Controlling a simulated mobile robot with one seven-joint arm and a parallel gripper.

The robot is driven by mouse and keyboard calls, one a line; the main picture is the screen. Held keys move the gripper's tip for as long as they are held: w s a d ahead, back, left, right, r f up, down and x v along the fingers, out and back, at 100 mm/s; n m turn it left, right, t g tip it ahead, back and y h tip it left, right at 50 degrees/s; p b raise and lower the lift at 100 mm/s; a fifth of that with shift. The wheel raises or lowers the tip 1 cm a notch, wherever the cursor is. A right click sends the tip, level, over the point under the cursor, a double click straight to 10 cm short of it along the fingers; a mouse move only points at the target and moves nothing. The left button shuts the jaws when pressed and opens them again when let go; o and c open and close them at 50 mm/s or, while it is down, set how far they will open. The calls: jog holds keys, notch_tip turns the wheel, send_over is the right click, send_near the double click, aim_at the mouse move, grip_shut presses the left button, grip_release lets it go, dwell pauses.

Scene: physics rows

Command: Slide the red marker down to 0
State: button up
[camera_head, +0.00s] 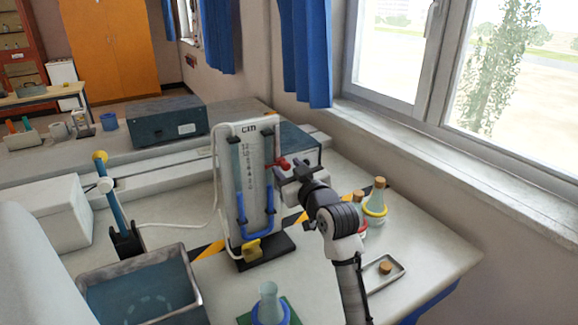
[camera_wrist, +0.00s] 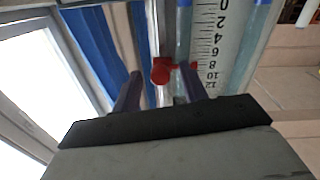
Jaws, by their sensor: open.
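The manometer board (camera_head: 243,150) stands on the bench, with a "cm" scale numbered downward from 12 toward 0. The red marker (camera_head: 283,162) sits at the board's right edge, high on the scale. In the wrist view, which shows the scale upside down, the red marker (camera_wrist: 163,72) is on a vertical rod, about level with 8 to 10. My gripper (camera_head: 292,168) reaches the marker from the right. In the wrist view my gripper (camera_wrist: 160,84) is open, its two dark fingers on either side of the marker. I cannot tell whether either finger touches it.
A U-tube with blue liquid (camera_head: 242,215) runs down the board. Stoppered flasks (camera_head: 376,200) and a small tray (camera_head: 384,272) stand right of my arm. A flask (camera_head: 268,302) is in front, a water basin (camera_head: 140,290) front left. A window (camera_head: 455,75) is at right.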

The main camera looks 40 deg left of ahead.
jog(key=shift+a, duration=0.1)
grip_shut()
jog(key=shift+f, duration=0.15)
